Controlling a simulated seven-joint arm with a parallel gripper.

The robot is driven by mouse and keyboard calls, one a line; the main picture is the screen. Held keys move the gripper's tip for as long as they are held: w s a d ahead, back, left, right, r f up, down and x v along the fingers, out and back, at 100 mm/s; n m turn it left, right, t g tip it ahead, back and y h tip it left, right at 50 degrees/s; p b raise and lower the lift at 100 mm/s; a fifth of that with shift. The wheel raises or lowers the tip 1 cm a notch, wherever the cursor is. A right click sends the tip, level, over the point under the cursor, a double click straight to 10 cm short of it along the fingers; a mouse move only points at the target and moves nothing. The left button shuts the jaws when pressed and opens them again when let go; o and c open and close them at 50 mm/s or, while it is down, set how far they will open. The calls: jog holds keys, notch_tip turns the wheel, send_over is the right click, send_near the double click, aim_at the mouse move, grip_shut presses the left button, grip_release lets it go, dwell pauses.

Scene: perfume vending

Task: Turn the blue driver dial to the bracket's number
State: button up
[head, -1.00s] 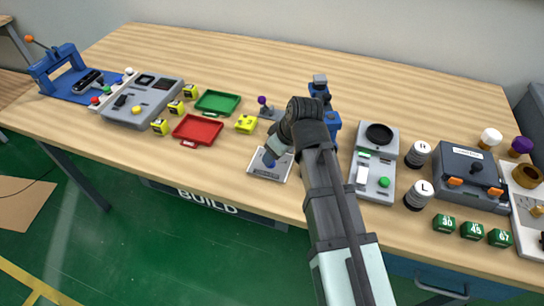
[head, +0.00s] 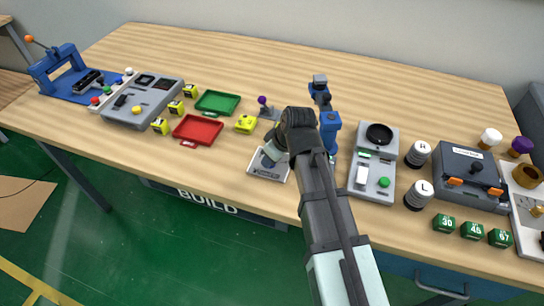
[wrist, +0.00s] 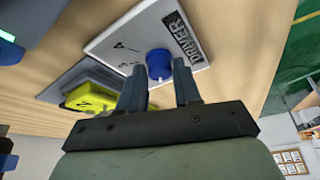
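The driver plate (head: 268,172), light with a dark strip lettered DRIVER, lies near the table's front edge. It also shows in the wrist view (wrist: 115,42). The blue dial (wrist: 159,64) stands on it, with small marks beside it that are only partly readable; in the head view my arm hides the dial. My gripper (wrist: 160,68) is open, its fingertips either side of the dial with a narrow gap seemingly left; I cannot tell whether they touch it. A yellow block (head: 246,123), possibly the bracket, sits behind the plate and shows in the wrist view (wrist: 93,96); its number is unclear.
Red (head: 197,130) and green (head: 218,102) trays lie left of the plate. A blue upright device (head: 329,130) stands close right of my gripper. A grey panel with a green button (head: 375,165) lies further right. A purple-topped lever (head: 263,102) stands behind.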

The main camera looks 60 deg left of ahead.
jog(key=c, duration=0.6)
jog(key=shift+o, duration=0.2)
jog(key=shift+m, duration=0.3)
jog(key=m+t, duration=0.1)
jog(key=m, duration=0.1)
jog(key=shift+s+m+y, duration=0.15)
jog(key=shift+m+y, duration=0.15)
jog(key=shift+m, duration=0.1)
jog(key=shift+m+t, duration=0.9)
jog(key=shift+m, duration=1.2)
jog(key=o, duration=1)
